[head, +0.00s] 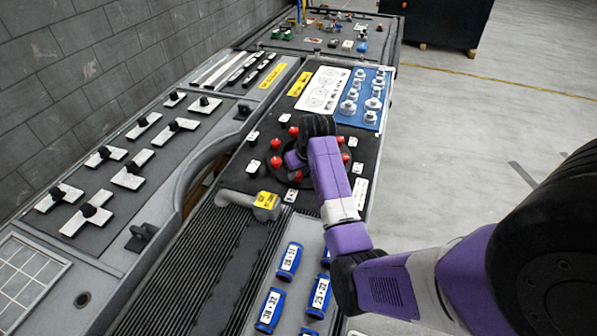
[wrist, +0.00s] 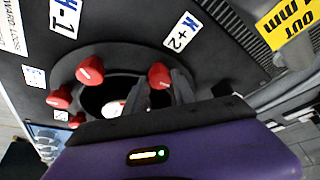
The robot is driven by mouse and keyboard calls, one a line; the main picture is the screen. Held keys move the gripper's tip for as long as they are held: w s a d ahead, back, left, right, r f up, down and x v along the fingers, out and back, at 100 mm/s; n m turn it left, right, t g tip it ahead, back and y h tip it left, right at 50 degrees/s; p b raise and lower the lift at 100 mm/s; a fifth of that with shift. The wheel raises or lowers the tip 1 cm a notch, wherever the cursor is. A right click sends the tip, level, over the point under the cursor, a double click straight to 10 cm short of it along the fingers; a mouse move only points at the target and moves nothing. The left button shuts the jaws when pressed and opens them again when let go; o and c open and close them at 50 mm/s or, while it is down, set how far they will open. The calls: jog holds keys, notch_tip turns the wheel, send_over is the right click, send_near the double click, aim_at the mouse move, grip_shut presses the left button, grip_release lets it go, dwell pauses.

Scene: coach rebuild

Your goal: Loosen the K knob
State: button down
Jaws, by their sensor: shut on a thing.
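The K knob (wrist: 160,75) is a red knob on a dark round ring (wrist: 62,70), beside a white tag (wrist: 182,32) reading "K +2". My gripper (wrist: 160,86) has its two dark fingers on either side of this knob and is shut on it. In the head view my purple gripper body and wrist (head: 297,157) lean over the ring and cover part of it. The fingertips are hidden there. Other red knobs (wrist: 90,70) stand around the ring, one near a tag (wrist: 65,15) ending in "-1".
A grey handle with a yellow tag (head: 266,200) lies just below the ring in the head view. A blue tray (head: 345,118) with metal parts lies beyond the ring. The floor on the right is open.

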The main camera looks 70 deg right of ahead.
jog(key=shift+r+n+p, duration=0.1)
jog(key=shift+n+p, duration=0.2)
jog(key=n+y+p, duration=0.1)
jog(key=n, duration=0.2)
jog(key=shift+s+d+p, duration=0.1)
jog(key=shift+p, duration=0.25)
jog(key=n+t+y, duration=0.1)
jog(key=n+y, duration=0.1)
jog(key=n, duration=0.2)
jog(key=shift+d, duration=0.15)
jog(key=n+y, duration=0.1)
jog(key=n, duration=0.2)
jog(key=n+y+b, duration=0.1)
jog(key=n, duration=0.2)
jog(key=shift+d+f+g+b, duration=0.15)
jog(key=shift+f+g+b, duration=0.05)
jog(key=shift+g+b, duration=0.1)
jog(key=n+g+y+b, duration=0.1)
jog(key=n+b, duration=0.1)
jog(key=n, duration=0.2)
jog(key=shift+r+n+y+b, duration=0.1)
jog(key=shift+n+y+b, duration=0.2)
jog(key=c, duration=1.1)
grip_release()
jog(key=shift+o, duration=0.2)
jog(key=shift+d+r, duration=0.1)
